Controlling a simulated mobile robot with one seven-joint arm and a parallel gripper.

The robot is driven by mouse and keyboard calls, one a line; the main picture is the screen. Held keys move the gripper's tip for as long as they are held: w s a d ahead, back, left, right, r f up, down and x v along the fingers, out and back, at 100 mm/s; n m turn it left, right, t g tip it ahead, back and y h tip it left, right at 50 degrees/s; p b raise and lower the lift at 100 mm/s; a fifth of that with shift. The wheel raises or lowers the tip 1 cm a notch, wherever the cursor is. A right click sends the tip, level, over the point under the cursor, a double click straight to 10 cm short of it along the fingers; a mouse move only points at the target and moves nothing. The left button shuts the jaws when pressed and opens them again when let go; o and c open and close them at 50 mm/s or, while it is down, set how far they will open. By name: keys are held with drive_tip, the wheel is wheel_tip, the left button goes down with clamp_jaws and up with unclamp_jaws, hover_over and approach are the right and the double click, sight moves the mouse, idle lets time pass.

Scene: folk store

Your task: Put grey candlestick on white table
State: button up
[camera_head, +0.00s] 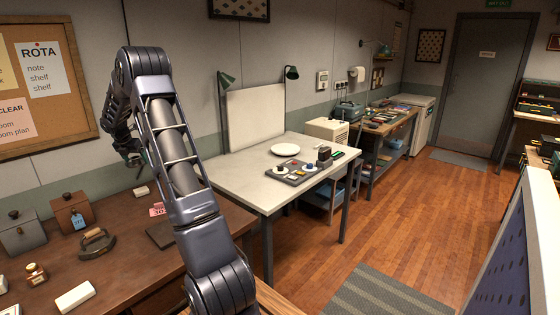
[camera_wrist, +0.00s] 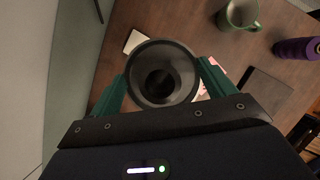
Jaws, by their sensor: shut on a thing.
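The grey candlestick (camera_wrist: 163,72) shows in the wrist view end-on from above as a round grey cup with a dark hollow. The green fingers of my gripper (camera_wrist: 162,84) are shut on it, one on each side. Its lower part is hidden. In the head view my gripper (camera_head: 131,156) is over the back of the brown table, partly hidden by my arm; the candlestick cannot be made out there. The white table (camera_head: 237,177) stands to the right of the brown table, with a bare left part.
A white plate (camera_head: 285,149), a grey panel (camera_head: 300,172) and a dark box (camera_head: 324,156) stand on the white table. Lamps (camera_head: 226,79) and an upright white board (camera_head: 256,115) are behind it. A green mug (camera_wrist: 240,14) and purple spool (camera_wrist: 297,49) are on the brown table.

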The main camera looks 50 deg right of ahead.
drive_tip(key=s+d+m, duration=0.2)
drive_tip(key=s+d, duration=0.2)
drive_tip(key=d, duration=0.8)
drive_tip(key=m+g, duration=0.3)
drive_tip(key=m, duration=0.2)
hover_over(253, 187)
drive_tip(key=a, duration=0.1)
drive_tip(key=shift+h, duration=0.4)
drive_tip(key=f, duration=1.9)
drive_tip(key=shift+a+f, duration=0.2)
drive_tip(key=shift+f, duration=0.2)
drive_tip(key=shift+f, duration=0.1)
drive_tip(key=o, duration=1)
drive_tip(key=shift+c, duration=0.2)
